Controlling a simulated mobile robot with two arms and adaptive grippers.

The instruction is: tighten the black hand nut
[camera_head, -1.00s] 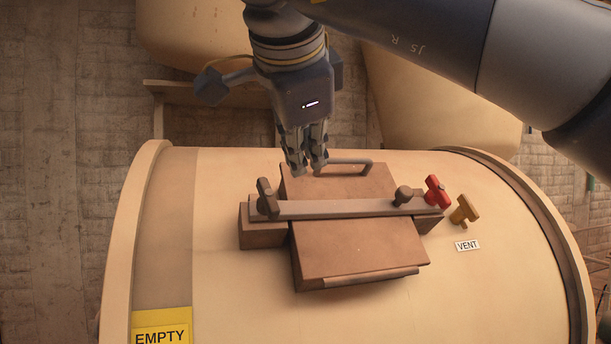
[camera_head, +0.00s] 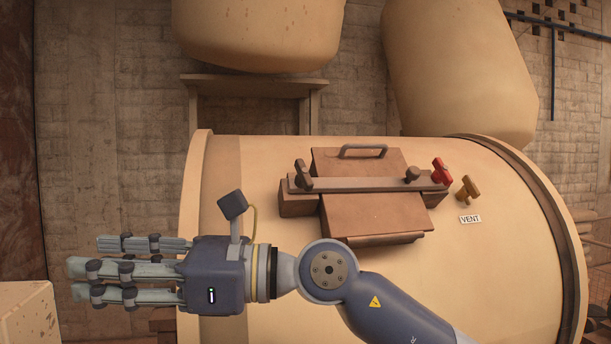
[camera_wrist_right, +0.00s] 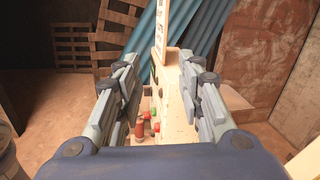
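A dark hand nut (camera_head: 303,175) stands at the left end of a clamp bar (camera_head: 365,185) across a brown hatch lid (camera_head: 375,213) on a cream tank. It looks dark brown-black and stands upright. A second small dark knob (camera_head: 412,174) sits near the bar's right end. My right gripper (camera_head: 88,268) is left of and below the hatch, well away from the nut, with its fingers pointing left. In the wrist view the right gripper (camera_wrist_right: 160,75) has its fingers spread with nothing between them. My left gripper is not in view.
A red handle (camera_head: 441,171) and a yellow handle (camera_head: 467,188) stand right of the bar, by a VENT label (camera_head: 470,219). A grey handle (camera_head: 363,150) is on the lid's far edge. The wrist view shows blue corrugated sheets (camera_wrist_right: 205,28) and a wooden pallet (camera_wrist_right: 75,40).

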